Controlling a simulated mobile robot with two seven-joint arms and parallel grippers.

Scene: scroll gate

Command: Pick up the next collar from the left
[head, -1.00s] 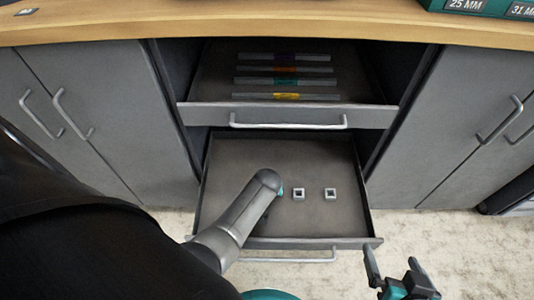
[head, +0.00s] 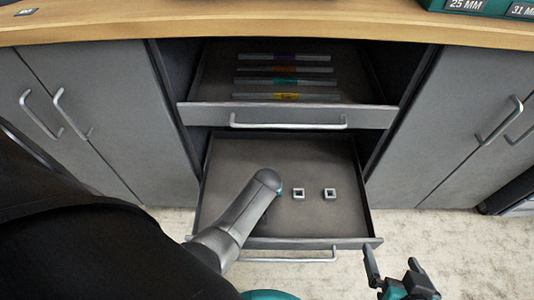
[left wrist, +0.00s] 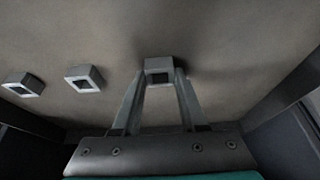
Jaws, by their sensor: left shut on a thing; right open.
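Two small grey square collars with square holes stand in the lower drawer in the head view, a left one (head: 298,194) and a right one (head: 330,194). The left wrist view shows these two at its left, a nearer one (left wrist: 84,79) and a farther one (left wrist: 22,85). My left gripper (left wrist: 160,84) is shut on a third collar (left wrist: 159,67), held between its fingertips. In the head view my left arm hides that gripper and collar. My right gripper (head: 392,262) is open and empty, in front of the drawer at lower right.
The open lower drawer (head: 352,215) has low side walls and a front handle. Above it, an open upper drawer (head: 270,116) holds several flat bars with coloured labels. Grey cabinet doors stand on both sides. The drawer floor right of the collars is bare.

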